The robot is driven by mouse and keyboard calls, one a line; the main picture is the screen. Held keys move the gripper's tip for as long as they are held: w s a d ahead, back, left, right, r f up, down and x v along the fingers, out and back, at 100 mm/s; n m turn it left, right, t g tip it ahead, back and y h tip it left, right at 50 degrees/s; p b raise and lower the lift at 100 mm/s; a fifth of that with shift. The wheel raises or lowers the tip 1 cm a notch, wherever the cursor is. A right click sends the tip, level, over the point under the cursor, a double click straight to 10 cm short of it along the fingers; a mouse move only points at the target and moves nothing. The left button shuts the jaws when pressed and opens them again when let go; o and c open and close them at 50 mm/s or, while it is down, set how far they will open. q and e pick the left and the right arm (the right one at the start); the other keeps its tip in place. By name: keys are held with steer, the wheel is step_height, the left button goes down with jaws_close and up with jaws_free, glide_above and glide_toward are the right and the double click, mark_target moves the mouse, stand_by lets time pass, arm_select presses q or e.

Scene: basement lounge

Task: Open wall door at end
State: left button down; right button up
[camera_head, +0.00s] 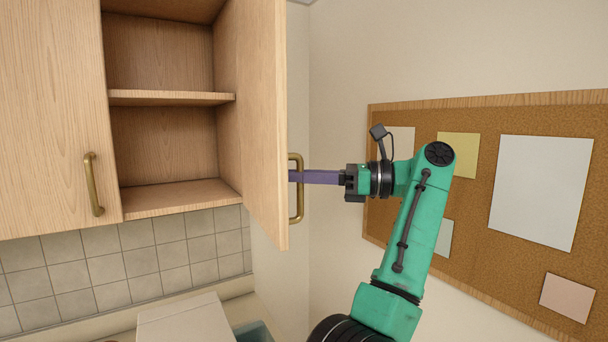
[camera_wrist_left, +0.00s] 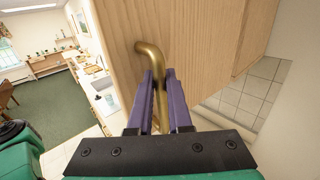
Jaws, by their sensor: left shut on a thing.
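The wall cabinet's end door (camera_head: 263,110) is light wood and stands swung well out from the cabinet, with the empty shelves (camera_head: 170,98) showing behind it. Its brass handle (camera_head: 298,211) is on the door's right face. My left gripper (camera_head: 294,175) reaches in from the right with its purple fingers at this handle. The left wrist view shows the fingers (camera_wrist_left: 160,78) shut around the handle bar (camera_wrist_left: 151,55), close to the door face (camera_wrist_left: 195,40). My right gripper is not in view.
A shut cabinet door (camera_head: 50,110) with its own brass handle (camera_head: 93,185) is at the left. A cork board (camera_head: 480,115) with papers hangs on the wall behind my arm. A white box (camera_head: 185,320) stands below the cabinet by the tiled wall (camera_head: 120,265).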

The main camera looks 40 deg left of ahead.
arm_select(q)
steer(key=shift+s+a+r, duration=0.1)
steer(key=shift+s, duration=0.05)
steer(key=c, duration=0.8)
jaws_free()
steer(key=shift+a, duration=0.15)
steer(key=shift+c, duration=0.2)
